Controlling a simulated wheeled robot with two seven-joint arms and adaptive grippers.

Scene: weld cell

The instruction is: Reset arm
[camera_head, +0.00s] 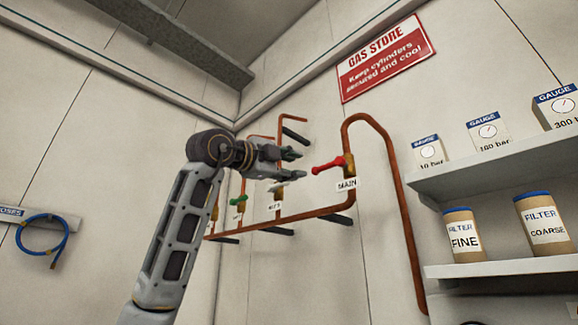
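My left gripper (294,166) is raised in front of the copper pipes, near the middle of the head view. Its fingers are spread apart with nothing visible between them, so it is open. Its fingertips point right, towards the red valve handle (326,167) above the "MAIN" label (346,184). In the picture a small gap separates the fingertips from the handle; the distance in depth is hard to tell. My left arm reaches up from the lower left. My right gripper is not in view.
Copper pipes (396,190) run along the wall, with a green valve handle (239,201) behind my gripper. Shelves (500,268) at the right hold gauge boxes (487,130) and filter tubs (462,236). A blue hose (42,240) hangs at the left.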

